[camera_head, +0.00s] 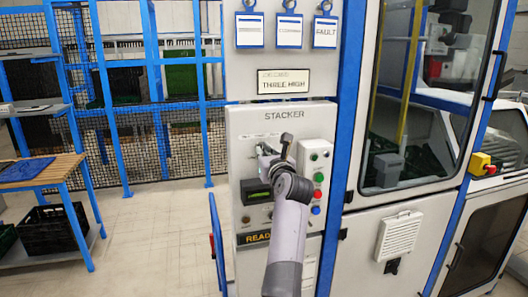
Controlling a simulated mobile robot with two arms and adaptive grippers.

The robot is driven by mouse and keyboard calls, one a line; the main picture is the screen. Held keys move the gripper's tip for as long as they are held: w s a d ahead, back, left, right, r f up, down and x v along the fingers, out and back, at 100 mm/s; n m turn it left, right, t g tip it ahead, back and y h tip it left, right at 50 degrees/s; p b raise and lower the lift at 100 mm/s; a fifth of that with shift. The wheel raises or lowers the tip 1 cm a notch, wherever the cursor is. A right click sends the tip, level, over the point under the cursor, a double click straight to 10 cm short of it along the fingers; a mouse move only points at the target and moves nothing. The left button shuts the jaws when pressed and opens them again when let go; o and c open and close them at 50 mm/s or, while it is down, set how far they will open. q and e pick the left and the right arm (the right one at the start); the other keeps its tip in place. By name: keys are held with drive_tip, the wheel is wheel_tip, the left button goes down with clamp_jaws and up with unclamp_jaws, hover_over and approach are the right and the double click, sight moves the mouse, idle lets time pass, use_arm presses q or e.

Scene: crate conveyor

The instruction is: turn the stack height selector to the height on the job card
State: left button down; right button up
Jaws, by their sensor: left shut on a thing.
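The job card (282,85) above the stacker panel reads "THREE HIGH". The stacker panel (247,121) is a light upright face marked "STACKER". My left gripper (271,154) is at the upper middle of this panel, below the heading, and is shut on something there. The gripper and wrist cover that spot, so the stack height selector and its pointer cannot be made out. Small marks show on the panel just above the gripper. My right gripper is not in view.
Green, red and blue buttons (318,177) sit close right of my wrist. A dark display (257,198) and a "READ..." sign (254,238) are partly covered by my arm. A blue post (348,120) and glazed machine door (420,95) stand right.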

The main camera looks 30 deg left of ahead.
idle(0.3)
use_arm(q)
drive_tip(key=c, duration=1.7)
unclamp_jaws()
drive_tip(key=shift+r, duration=0.1)
wheel_tip(320, 180, up, 10)
drive_tip(key=shift+f, duration=0.1)
drive_tip(key=shift+s, duration=0.1)
